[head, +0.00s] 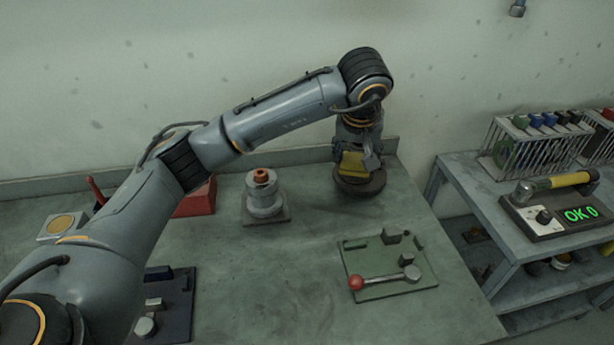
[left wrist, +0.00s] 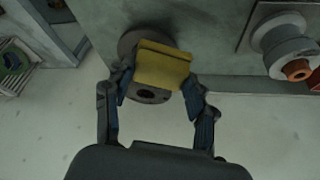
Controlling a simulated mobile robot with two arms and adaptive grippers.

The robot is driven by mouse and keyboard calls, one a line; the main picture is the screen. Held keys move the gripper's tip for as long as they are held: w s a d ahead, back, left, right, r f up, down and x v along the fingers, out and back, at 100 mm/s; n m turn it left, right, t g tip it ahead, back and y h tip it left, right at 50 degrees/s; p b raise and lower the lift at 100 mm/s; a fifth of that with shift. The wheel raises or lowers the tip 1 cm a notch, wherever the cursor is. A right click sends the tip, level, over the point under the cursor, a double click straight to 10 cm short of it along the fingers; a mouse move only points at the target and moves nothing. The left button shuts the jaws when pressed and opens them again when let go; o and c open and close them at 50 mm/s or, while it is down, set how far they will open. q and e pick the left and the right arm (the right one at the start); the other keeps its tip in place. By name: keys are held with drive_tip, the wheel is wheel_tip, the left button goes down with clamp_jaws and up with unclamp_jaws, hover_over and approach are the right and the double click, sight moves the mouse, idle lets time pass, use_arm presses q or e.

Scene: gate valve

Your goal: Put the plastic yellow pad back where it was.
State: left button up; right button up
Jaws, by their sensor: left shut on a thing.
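The yellow pad (head: 353,163) is at the back of the table, held by my left gripper (head: 357,158), which points down. In the left wrist view the yellow pad (left wrist: 163,65) lies between the two blue-lined fingers of the left gripper (left wrist: 161,88). A dark round base (head: 360,184) stands on the table directly below the pad. It also shows in the left wrist view (left wrist: 148,97), with a hole in it and partly hidden by the pad. I cannot tell whether the pad touches the base. My right gripper is not in view.
A grey valve-like part (head: 264,196) with an orange top stands left of the base. A green plate (head: 388,268) with a red-knobbed lever lies in front. A side bench (head: 465,181) at right bears a meter (head: 560,208) reading OK 0 and a rack (head: 540,140).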

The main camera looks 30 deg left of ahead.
use_arm(q)
drive_tip(key=a+f+p, duration=0.1)
drive_tip(key=a+f, duration=0.1)
drive_tip(key=a, duration=0.2)
drive_tip(key=w+a+f+p, duration=0.1)
drive_tip(key=a+f, duration=0.2)
drive_tip(key=a, duration=0.1)
drive_tip(key=a+f+p, duration=0.1)
drive_tip(key=a+f, duration=0.1)
drive_tip(key=a, duration=0.2)
drive_tip(key=shift+w+f+p, duration=0.2)
drive_tip(key=shift+w+p, duration=0.05)
drive_tip(key=shift+p, duration=0.15)
drive_tip(key=shift+a+f, duration=0.45)
drive_tip(key=shift+f, duration=0.05)
drive_tip(key=f+p, duration=0.2)
drive_tip(key=f, duration=0.1)
drive_tip(key=shift+a, duration=0.35)
drive_tip(key=shift+w+f, duration=0.1)
drive_tip(key=shift+f, duration=0.35)
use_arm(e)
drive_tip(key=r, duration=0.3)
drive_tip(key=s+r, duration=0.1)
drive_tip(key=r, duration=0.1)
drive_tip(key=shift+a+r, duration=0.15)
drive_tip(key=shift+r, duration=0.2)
